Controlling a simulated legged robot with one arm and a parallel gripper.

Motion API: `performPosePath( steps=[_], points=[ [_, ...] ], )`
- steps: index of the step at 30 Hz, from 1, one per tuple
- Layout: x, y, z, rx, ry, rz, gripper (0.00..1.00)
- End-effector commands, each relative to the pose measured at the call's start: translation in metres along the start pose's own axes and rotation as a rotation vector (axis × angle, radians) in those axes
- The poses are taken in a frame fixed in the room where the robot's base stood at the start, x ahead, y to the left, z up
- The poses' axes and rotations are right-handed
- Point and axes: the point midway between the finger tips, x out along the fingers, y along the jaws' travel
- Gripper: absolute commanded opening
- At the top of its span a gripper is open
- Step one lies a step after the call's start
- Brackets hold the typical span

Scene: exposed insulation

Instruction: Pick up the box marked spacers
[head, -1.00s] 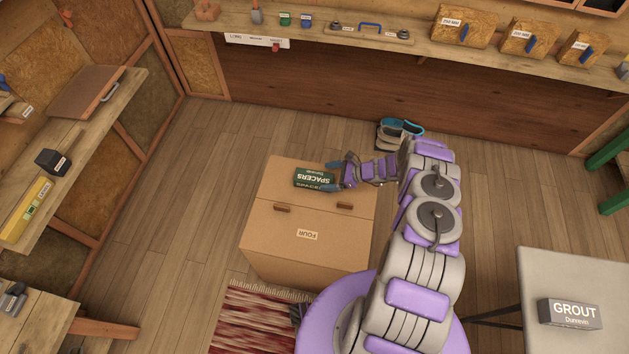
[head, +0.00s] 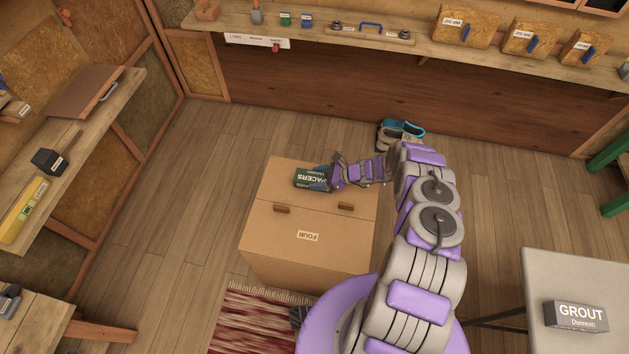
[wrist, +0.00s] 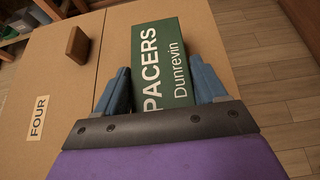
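The green box marked SPACERS (wrist: 163,62) lies on top of the cardboard box marked FOUR. It also shows in the head view (head: 311,178), its right end partly covered by my gripper. My gripper (wrist: 160,78) has its two blue fingers on either side of the green box, spread about as wide as the box. In the head view my gripper (head: 325,177) reaches in from the right, low over the cardboard top. The fingers are open around the box; whether they touch its sides I cannot tell.
The cardboard box (head: 262,205) stands on the wooden floor with two small wooden handles. A striped rug (head: 255,318) lies in front. Blue-and-grey shoes (head: 398,132) sit behind it. A grey table with a GROUT box (head: 576,316) is at right. Shelves line the left and back.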

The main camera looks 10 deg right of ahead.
Motion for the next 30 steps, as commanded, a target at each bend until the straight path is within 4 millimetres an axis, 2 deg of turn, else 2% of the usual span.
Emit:
performPosePath(
  steps=[2,9,20,25,28,30],
  points=[
    [0.000,0.000,0.000,0.000,0.000,0.000,0.60],
    [0.000,0.000,0.000,0.000,0.001,0.000,0.37],
    [-0.002,0.000,0.004,0.000,0.001,0.000,0.36],
    [-0.010,0.000,0.019,0.000,0.000,-0.001,0.36],
    [-0.019,0.000,0.037,-0.001,0.001,0.001,0.36],
    [-0.024,0.013,0.033,0.004,0.000,0.001,0.36]
  ],
)
